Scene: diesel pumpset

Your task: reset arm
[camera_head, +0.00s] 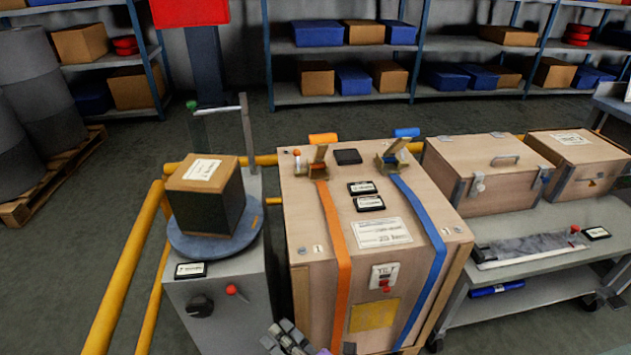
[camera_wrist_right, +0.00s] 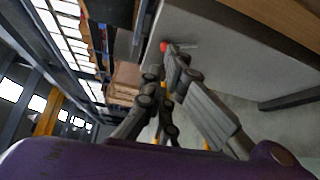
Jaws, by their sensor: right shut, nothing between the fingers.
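My right gripper (camera_head: 286,334) shows at the bottom edge of the head view, in front of the lower left of the large wooden crate (camera_head: 310,275). Only its dark grey finger links show there, and a bit of purple arm. In the right wrist view the gripper (camera_wrist_right: 168,85) has its fingers together with nothing between them. A grey surface (camera_wrist_right: 215,55) with a small red knob (camera_wrist_right: 164,46) lies behind the fingers in that view. My left gripper is not in view.
A grey pedestal (camera_head: 215,310) with a round blue-grey plate (camera_head: 185,240) bearing a box (camera_head: 205,205) stands left of the crate. Yellow rails (camera_head: 125,270) run beside it. A grey cart (camera_head: 530,285) with two wooden cases stands right. Shelves line the back.

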